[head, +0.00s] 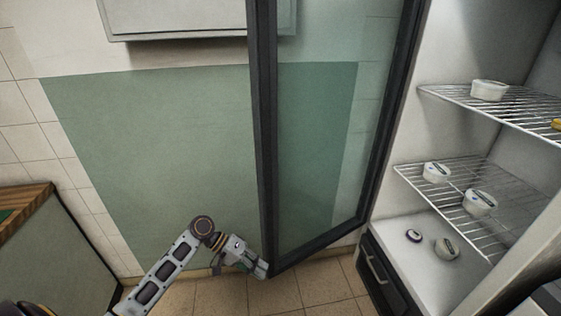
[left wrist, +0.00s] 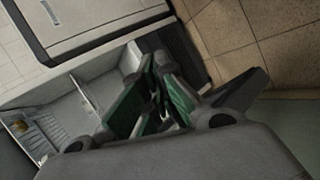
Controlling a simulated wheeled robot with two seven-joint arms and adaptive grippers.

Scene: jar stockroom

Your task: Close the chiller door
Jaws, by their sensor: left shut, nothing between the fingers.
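The chiller door (head: 262,150) is a glass pane in a dark frame. It stands wide open in the head view, swung out to the left of the chiller (head: 402,255). My left gripper (head: 262,269) is shut and empty, low beside the bottom corner of the door's free edge. I cannot tell whether it touches the frame. In the left wrist view the green-padded fingers (left wrist: 150,95) are together, with part of the white chiller interior (left wrist: 75,110) behind them. My right gripper is not in view.
Wire shelves (head: 520,102) inside the chiller hold several white tubs, and small lidded jars (head: 446,249) lie on its floor. A wood-topped counter (head: 25,204) stands at left. A pale box (head: 180,18) hangs on the wall behind. Tiled floor (head: 312,284) shows below the door.

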